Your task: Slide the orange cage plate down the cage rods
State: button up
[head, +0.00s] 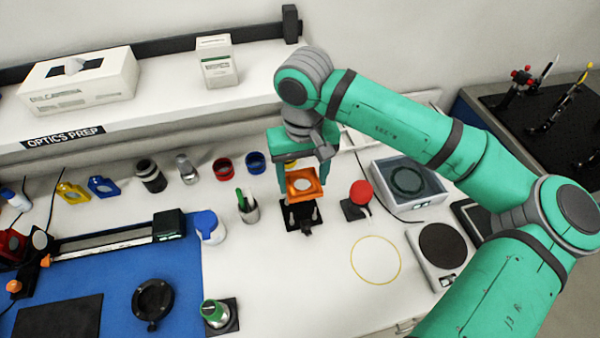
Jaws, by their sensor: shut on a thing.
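The orange cage plate (303,182) is a square frame with a pale round centre, near the middle of the bench in the head view. My gripper (300,176) comes down from above and is shut on the plate, with a green finger at its left side. The plate is held above a black base (301,216) with small metal posts. The cage rods are mostly hidden behind the plate and gripper, so I cannot tell how the plate sits on them.
A red knob on a black base (355,205) stands close on the right. The bench inside the yellow ring (376,260) is clear.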

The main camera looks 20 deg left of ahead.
jog(key=shift+w+a+f, duration=0.1)
jog(key=shift+f, duration=1.15)
jog(key=shift+a+f, duration=0.1)
jog(key=shift+f, duration=1.15)
jog(key=shift+a, duration=0.15)
jog(key=shift+d, duration=0.2)
jog(key=shift+s+a, duration=0.15)
jog(key=shift+s, duration=0.05)
jog(key=shift+w, duration=0.1)
jog(key=shift+f, duration=2.6)
